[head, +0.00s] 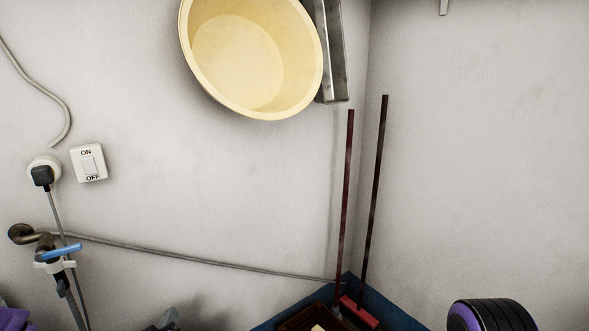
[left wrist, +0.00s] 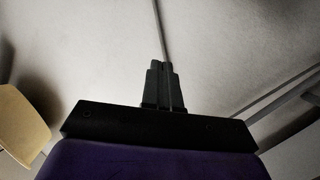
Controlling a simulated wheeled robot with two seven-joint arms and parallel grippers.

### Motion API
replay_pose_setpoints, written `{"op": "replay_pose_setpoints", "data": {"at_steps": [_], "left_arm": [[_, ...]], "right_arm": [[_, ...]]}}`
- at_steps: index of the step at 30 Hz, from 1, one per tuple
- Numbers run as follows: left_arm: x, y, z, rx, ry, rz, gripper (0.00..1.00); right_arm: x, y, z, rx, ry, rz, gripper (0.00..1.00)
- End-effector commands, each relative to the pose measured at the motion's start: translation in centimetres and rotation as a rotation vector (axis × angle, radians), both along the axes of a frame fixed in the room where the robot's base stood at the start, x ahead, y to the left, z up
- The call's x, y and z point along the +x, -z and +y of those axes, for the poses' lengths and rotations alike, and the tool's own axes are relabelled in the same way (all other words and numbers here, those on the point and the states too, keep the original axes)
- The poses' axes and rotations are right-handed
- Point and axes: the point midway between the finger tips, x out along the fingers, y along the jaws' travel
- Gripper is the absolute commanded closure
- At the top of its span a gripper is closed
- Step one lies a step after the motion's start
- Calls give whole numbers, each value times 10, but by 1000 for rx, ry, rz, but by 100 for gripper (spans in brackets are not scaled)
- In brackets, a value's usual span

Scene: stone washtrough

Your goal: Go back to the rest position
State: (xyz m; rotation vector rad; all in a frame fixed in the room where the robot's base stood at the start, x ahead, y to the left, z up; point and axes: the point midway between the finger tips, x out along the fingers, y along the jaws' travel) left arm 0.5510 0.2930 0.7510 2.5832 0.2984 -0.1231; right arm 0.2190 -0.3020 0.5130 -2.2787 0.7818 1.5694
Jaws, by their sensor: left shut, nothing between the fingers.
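My left gripper (head: 168,318) shows only as a dark grey tip at the bottom edge of the head view, in front of the pale wall. In the left wrist view its two black fingers (left wrist: 162,85) are together, with nothing between them. The purple and black parts at the lower corners of the head view look like my own arms. My right gripper is not in view.
A cream basin (head: 240,60) hangs on the wall (head: 220,190). A switch (head: 88,163), a plug (head: 41,175) and a tap (head: 52,255) are at left. Two dark red-handled tools (head: 346,200) stand in the corner. The mid-wall area is clear.

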Motion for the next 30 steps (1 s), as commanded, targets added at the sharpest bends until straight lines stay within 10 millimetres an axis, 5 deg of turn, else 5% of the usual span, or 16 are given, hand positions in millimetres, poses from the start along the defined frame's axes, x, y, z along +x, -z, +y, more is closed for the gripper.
{"op": "replay_pose_setpoints", "data": {"at_steps": [3, 7, 10, 15, 20, 30], "left_arm": [[-55, 70, -18, -104, 12, 284, 100], [-134, 132, -21, -164, -37, 585, 100], [-203, 162, -14, -147, -92, 799, 100], [-298, 176, 7, 4, -118, 1052, 100], [-332, 181, 9, 79, -70, 1139, 100], [-333, 184, 8, 75, -72, 1141, 100]], "right_arm": [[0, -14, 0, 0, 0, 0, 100], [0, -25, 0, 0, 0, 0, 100], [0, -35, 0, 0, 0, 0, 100], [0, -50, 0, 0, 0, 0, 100], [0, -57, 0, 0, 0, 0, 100], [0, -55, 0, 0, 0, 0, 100]]}}
